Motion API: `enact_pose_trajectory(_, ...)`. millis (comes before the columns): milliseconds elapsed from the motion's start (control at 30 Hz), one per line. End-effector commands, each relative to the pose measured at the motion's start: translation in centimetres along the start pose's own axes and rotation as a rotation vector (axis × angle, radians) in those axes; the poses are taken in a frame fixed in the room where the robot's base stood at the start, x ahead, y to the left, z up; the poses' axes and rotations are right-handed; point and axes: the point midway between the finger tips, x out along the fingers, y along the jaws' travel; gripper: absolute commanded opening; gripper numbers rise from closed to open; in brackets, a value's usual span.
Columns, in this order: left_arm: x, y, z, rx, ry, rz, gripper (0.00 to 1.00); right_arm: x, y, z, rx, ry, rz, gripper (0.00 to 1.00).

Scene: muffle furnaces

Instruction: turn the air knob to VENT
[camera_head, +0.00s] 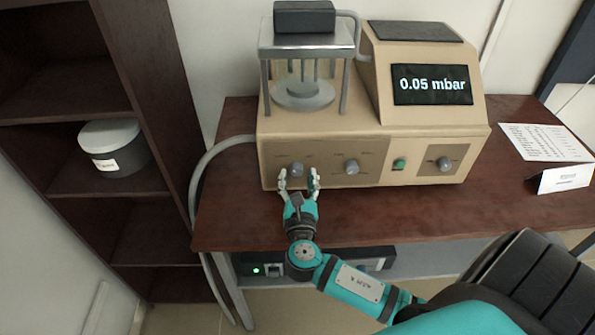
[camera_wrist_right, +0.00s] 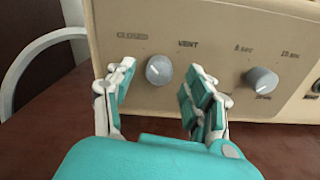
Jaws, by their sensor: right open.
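The air knob (camera_head: 297,170) is a round grey knob at the left of the beige machine's front panel. In the right wrist view the knob (camera_wrist_right: 159,69) sits between the printed words CLOSED, to its upper left, and VENT, to its upper right. I cannot clearly tell which way it points. My right gripper (camera_head: 299,180) is open in front of the panel. In the wrist view its fingers (camera_wrist_right: 160,92) stand apart, one on each side of the knob, with gaps and no visible contact. My left gripper is not in view.
A second grey knob (camera_head: 352,167) is close to the right, then a green button (camera_head: 399,164) and another knob (camera_head: 444,163). The display (camera_head: 432,84) reads 0.05 mbar. The machine stands on a brown table (camera_head: 400,220). A grey hose (camera_head: 205,160) runs on the left.

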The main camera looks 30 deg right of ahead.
Motion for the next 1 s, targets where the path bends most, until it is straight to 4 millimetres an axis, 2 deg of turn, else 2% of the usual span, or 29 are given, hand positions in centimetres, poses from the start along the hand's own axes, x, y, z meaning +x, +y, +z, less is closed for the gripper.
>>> enact_pose_trajectory(200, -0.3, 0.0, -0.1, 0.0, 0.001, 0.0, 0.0, 1.6, -0.1, 0.0, 0.001, 0.001, -0.002, 0.53)
enact_pose_trajectory(467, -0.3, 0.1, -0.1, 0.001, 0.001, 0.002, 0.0, 1.6, -0.1, 0.0, 0.001, 0.001, -0.001, 0.53)
enact_pose_trajectory(867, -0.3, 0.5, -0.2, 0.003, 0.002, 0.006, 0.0, 1.6, -0.1, 0.0, 0.001, 0.001, -0.001, 0.02)
enact_pose_trajectory(1000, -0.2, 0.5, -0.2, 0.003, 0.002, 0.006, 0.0, 1.6, -0.1, -0.1, 0.003, 0.001, -0.001, 0.0)
